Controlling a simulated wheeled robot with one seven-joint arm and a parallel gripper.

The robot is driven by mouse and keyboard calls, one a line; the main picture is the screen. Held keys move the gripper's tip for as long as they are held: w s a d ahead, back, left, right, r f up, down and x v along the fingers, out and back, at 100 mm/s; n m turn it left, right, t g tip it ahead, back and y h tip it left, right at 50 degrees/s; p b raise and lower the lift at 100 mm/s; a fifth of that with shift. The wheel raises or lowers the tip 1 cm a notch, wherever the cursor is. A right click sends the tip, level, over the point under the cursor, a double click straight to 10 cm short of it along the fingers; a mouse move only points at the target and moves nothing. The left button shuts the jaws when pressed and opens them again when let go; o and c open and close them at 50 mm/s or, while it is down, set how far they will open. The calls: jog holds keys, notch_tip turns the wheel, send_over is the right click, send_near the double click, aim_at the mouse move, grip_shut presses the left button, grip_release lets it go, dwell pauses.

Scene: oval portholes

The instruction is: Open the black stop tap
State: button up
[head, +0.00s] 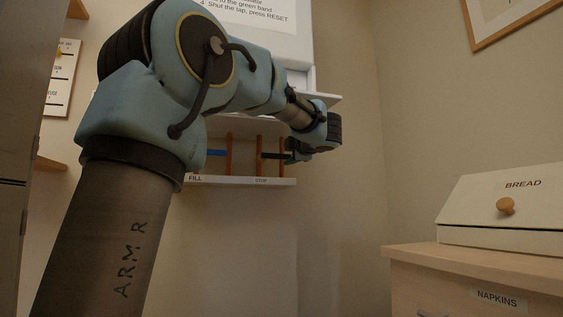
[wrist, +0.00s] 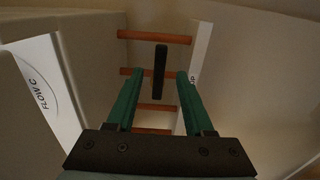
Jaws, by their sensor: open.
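The black stop tap (head: 272,155) is a dark bar lying level across upright copper-brown pipes, above the STOP label (head: 261,181). In the wrist view the tap's black handle (wrist: 160,72) lies crosswise to the pipes. My gripper (head: 291,153) is at the tap's right end in the head view, partly hidden by my arm. In the wrist view my gripper's green fingers (wrist: 158,75) are apart, one on each side of the handle, with a gap on both sides. I cannot tell how deep the handle sits between them.
A blue tap (head: 216,153) sits on the pipes to the left, above the FILL label (head: 195,178). A white shelf (head: 240,181) runs below. A FLOW sign (wrist: 45,90) shows in the wrist view. A bread box (head: 500,212) stands on a cabinet (head: 480,272) at the right.

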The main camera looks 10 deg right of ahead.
aim_at(283, 156)
jog(key=w, duration=0.4)
jog(key=w+a, duration=0.1)
jog(key=w, duration=0.1)
jog(key=shift+w, duration=0.2)
grip_shut()
dwell(1.2)
